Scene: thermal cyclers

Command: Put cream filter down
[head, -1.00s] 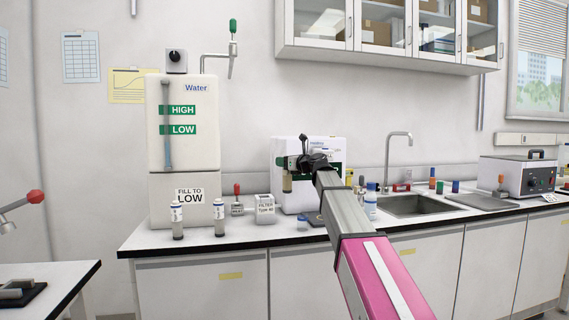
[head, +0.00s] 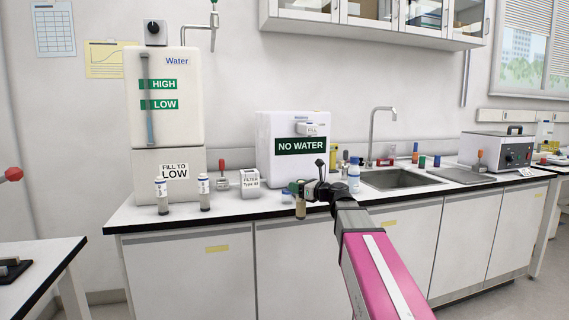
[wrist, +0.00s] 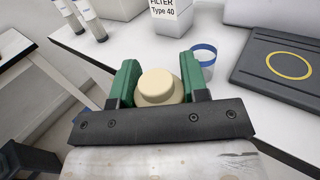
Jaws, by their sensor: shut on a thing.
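The cream filter (wrist: 160,84) is between the two green fingers of my gripper (wrist: 158,82) in the wrist view. My gripper is shut on it. In the head view the filter (head: 300,208) hangs upright below my gripper (head: 300,189), near the counter's front edge. I cannot tell from the head view whether its base touches the counter (head: 235,212). In the wrist view the counter's front edge (wrist: 75,90) passes beneath the gripper.
A blue-rimmed clear cup (wrist: 204,55) and a dark pad with a yellow ring (wrist: 285,65) lie just beyond the gripper. The box marked FILTER Type 40 (head: 250,182) and two capped vials (head: 204,193) stand to the left. The NO WATER machine (head: 293,150) stands behind.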

